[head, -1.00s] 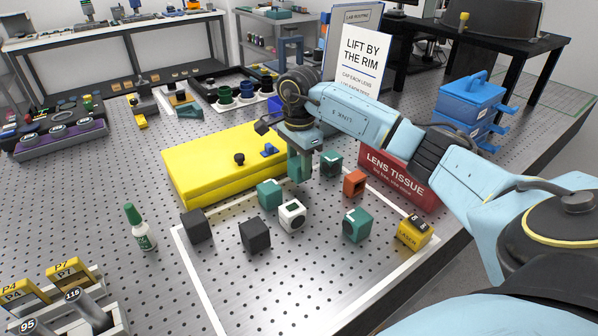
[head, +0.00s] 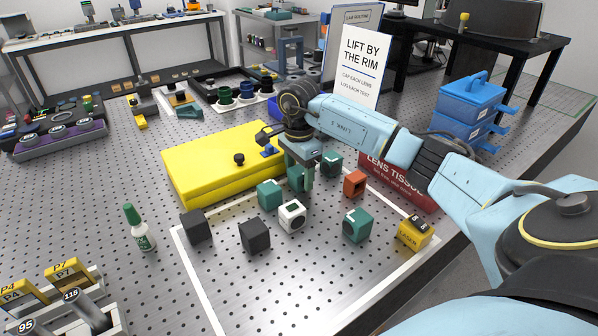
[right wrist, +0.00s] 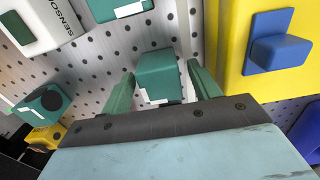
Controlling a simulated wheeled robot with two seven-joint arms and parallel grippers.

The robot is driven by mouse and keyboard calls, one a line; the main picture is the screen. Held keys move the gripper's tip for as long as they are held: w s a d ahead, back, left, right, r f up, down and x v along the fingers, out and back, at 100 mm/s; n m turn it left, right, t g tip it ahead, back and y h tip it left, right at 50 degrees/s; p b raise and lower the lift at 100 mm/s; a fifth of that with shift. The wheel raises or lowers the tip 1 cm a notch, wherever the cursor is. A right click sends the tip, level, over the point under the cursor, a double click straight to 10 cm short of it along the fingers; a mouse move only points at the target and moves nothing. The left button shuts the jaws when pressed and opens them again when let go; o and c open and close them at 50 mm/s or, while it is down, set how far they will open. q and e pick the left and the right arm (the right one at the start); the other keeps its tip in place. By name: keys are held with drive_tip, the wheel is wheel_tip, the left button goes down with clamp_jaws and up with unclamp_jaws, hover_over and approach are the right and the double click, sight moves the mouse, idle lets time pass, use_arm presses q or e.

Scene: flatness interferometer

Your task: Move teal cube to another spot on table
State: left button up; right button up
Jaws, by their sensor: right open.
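Several teal cubes stand inside the white outline on the table. One teal cube (right wrist: 160,75) lies between the two green fingers of my right gripper (right wrist: 162,90) in the right wrist view, with gaps on both sides. In the head view this right gripper (head: 301,178) points down beside the yellow case and largely hides that cube. Other teal cubes stand left of it (head: 269,194), behind right (head: 331,163) and front right (head: 357,225). My right gripper is open. My left gripper is not in view.
Near the cubes are a white cube (head: 291,215), two black cubes (head: 255,236), an orange cube (head: 354,183) and a yellow cube (head: 413,233). The yellow case (head: 205,170) is close behind the gripper; a red lens tissue box (head: 410,187) stands right. The front of the outlined area is clear.

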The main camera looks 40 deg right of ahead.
sight(299, 170)
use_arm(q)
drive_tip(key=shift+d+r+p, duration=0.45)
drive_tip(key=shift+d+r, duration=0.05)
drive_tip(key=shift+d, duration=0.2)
use_arm(e)
wheel_tip(299, 170, up, 12)
drive_tip(key=shift+r, duration=0.15)
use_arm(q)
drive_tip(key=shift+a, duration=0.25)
